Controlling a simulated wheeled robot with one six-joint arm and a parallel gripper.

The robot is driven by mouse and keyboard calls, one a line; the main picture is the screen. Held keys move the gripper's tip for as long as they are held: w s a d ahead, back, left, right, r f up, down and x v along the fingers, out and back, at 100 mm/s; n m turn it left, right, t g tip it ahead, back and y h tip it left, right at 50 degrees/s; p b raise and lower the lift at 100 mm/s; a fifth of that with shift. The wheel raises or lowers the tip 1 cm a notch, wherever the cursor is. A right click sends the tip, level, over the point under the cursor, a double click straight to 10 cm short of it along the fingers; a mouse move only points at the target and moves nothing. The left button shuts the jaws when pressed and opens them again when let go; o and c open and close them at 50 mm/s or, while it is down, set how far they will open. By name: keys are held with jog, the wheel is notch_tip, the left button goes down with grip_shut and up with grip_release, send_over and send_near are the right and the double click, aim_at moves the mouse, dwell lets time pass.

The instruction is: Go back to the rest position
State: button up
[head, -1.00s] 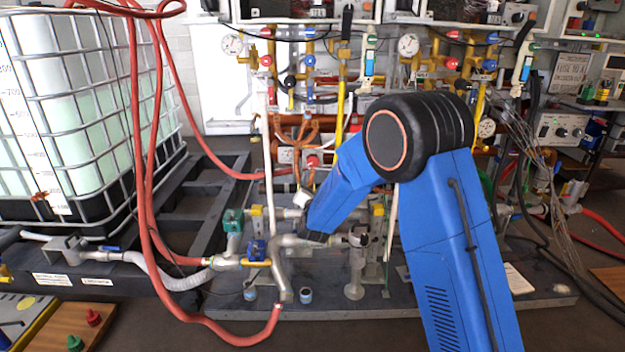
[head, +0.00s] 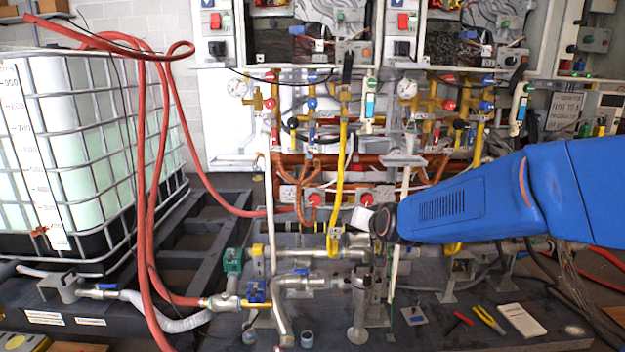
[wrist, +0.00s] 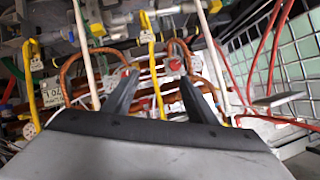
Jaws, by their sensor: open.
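My blue arm reaches in from the right side of the head view. Its end lies before the lower pipework, and my gripper's fingers cannot be made out there. In the wrist view my gripper (wrist: 157,85) shows two dark fingers spread apart with nothing between them. Beyond the fingers are copper pipes (wrist: 82,75), a yellow pipe (wrist: 153,65) and a white socket plate behind. The fingers look apart from the pipes, though the exact distance cannot be told.
A caged white tank (head: 85,150) stands at the left with red hoses (head: 150,190) hanging beside it. Heater units (head: 310,30) with valves and gauges fill the back. Pliers (head: 488,320) and a white paper (head: 521,320) lie on the dark platform at the lower right.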

jog(key=s+d+f+n+g+h, duration=0.1)
jog(key=s+d, duration=0.4)
jog(key=s, duration=0.8)
jog(key=s+d+f+g, duration=0.2)
jog(key=s+d+g, duration=0.2)
jog(key=s, duration=1)
jog(key=s+d+f+n+g+h, duration=0.1)
jog(key=s+d, duration=0.5)
jog(key=s, duration=0.8)
jog(key=shift+d+f+n+g+h, duration=0.15)
jog(key=shift+f+n+g+h, duration=0.15)
jog(key=shift+f+g, duration=0.3)
jog(key=shift+r, duration=0.15)
